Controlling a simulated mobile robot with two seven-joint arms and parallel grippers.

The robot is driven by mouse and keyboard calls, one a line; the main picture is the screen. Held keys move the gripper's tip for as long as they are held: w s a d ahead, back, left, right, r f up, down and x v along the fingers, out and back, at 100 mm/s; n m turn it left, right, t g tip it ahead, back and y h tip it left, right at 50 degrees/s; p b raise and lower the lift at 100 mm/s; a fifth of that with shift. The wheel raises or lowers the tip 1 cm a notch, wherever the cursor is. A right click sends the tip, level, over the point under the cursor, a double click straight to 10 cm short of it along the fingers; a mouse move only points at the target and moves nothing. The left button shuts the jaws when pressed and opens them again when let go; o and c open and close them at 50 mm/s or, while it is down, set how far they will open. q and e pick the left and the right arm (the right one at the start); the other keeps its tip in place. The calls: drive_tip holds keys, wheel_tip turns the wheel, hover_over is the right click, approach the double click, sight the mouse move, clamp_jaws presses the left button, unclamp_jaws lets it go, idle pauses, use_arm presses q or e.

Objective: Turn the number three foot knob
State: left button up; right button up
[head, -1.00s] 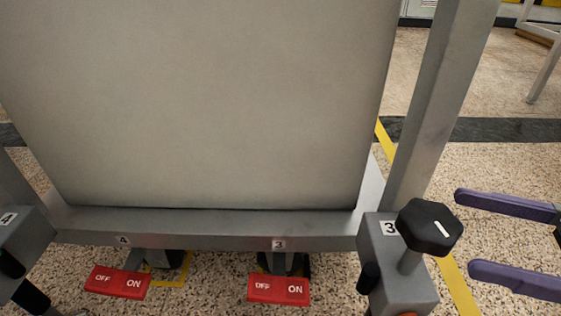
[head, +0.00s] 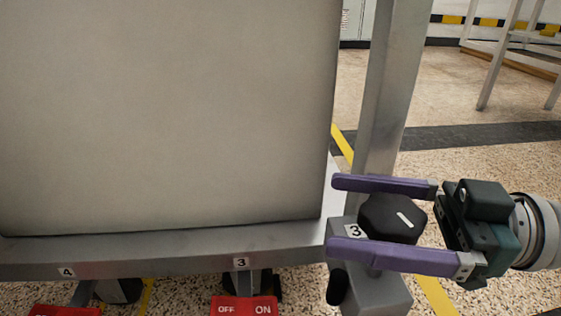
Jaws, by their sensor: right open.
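The number three foot knob (head: 393,216) is a black, many-sided knob with a white mark on its top. It sits on a grey foot block (head: 372,295) with a label "3", at the lower right corner of the grey frame. My right gripper (head: 342,215) comes in from the right with its two purple fingers open. One finger lies on the far side of the knob and one on the near side, so the knob is between them. I cannot tell whether either finger touches it. My left gripper is not in view.
Red OFF/ON pedals stand under the frame's lower rail (head: 150,262), one by label 3 (head: 245,306) and one by label 4 (head: 65,311). A large grey panel (head: 165,110) fills the left.

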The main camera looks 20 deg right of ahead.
drive_tip(key=shift+w+a, duration=0.1)
drive_tip(key=c, duration=1.4)
drive_tip(key=shift+r+m+t+p, duration=0.2)
drive_tip(key=shift+m+t+p, duration=0.2)
drive_tip(key=shift+p, duration=0.4)
drive_tip(key=shift+o, duration=0.2)
drive_tip(key=m+t+h+p, duration=0.1)
drive_tip(key=h+p, duration=0.1)
drive_tip(key=m+t+h+p, duration=0.2)
drive_tip(key=w+d+m+t+h+p, duration=0.1)
drive_tip(key=t+h+p, duration=0.1)
drive_tip(key=shift+m+p, duration=0.3)
drive_tip(key=m+h, duration=0.1)
drive_tip(key=t+h+p, duration=0.1)
drive_tip(key=m+h, duration=0.1)
drive_tip(key=shift+w+d+m+t+p, duration=0.15)
drive_tip(key=shift+d+m+t+p, duration=0.1)
drive_tip(key=shift+m+t+p, duration=0.1)
use_arm(q)
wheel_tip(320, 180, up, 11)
drive_tip(key=p, duration=0.1)
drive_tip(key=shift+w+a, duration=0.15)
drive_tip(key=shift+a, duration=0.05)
use_arm(e)
drive_tip(key=shift+w+d+f+m+t+h, duration=0.1)
drive_tip(key=shift+d+m+t+h, duration=0.15)
drive_tip(key=shift+m+h, duration=0.75)
drive_tip(key=shift+d+f+m+t+h, duration=0.1)
drive_tip(key=shift+d+m+t+h, duration=0.2)
drive_tip(key=shift+h, duration=1.2)
